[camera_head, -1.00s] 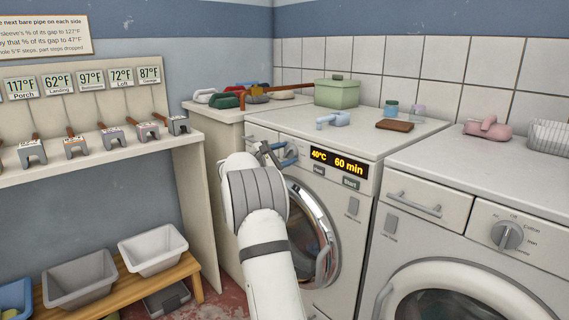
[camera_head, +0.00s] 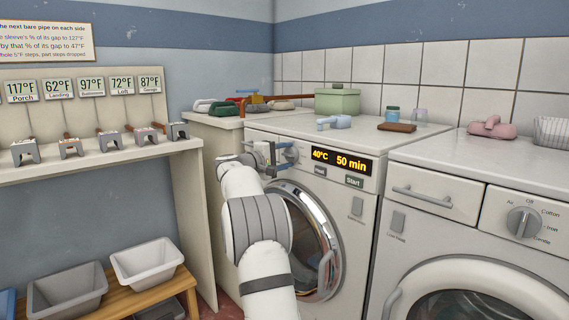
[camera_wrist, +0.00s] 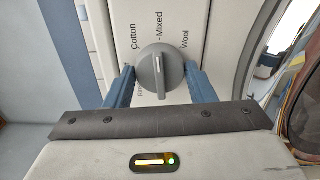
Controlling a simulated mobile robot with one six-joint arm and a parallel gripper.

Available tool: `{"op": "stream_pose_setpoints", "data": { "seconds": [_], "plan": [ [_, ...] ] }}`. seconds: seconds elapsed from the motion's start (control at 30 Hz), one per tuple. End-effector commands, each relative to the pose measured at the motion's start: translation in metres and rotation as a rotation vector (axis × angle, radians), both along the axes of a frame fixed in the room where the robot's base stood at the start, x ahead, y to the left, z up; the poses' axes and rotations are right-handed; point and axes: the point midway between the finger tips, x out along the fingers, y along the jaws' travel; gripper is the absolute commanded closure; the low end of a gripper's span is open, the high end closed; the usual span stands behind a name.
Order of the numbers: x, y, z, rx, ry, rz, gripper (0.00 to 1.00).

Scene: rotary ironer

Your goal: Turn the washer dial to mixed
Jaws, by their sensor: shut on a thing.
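The washer dial (camera_wrist: 160,72) is a round grey knob with a raised pointer ridge on the washer's white panel. In the wrist view the ridge stands nearly upright, its upper end in line with the Mixed label (camera_wrist: 159,27). Cotton (camera_wrist: 134,37) is to its left and Wool (camera_wrist: 185,40) to its right. My gripper (camera_wrist: 160,80) has its blue fingers on either side of the dial, shut on it. In the head view my gripper (camera_head: 272,155) is at the washer's upper left front; the washer display (camera_head: 340,161) reads 40°C and 50 min.
A second machine with its own dial (camera_head: 524,221) stands at right. The washer's round door (camera_head: 318,262) is below the panel. A green box (camera_head: 337,100), blue item (camera_head: 334,122) and brown block (camera_head: 397,127) sit on top. Grey and white bins (camera_head: 148,261) stand on a bench at left.

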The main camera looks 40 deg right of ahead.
Motion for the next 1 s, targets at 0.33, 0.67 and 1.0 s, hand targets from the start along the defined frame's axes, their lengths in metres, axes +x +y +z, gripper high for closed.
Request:
{"op": "stream_pose_setpoints", "data": {
  "seconds": [0.33, 0.67, 1.0],
  "plan": [
    [-0.0001, -0.0001, -0.0014, 0.006, -0.071, -0.001, 0.73],
    [-0.0002, -0.0002, -0.0012, 0.008, -0.074, -0.001, 0.73],
    [0.0, 0.0, -0.0006, 0.007, -0.074, -0.001, 0.29]
  ]
}}
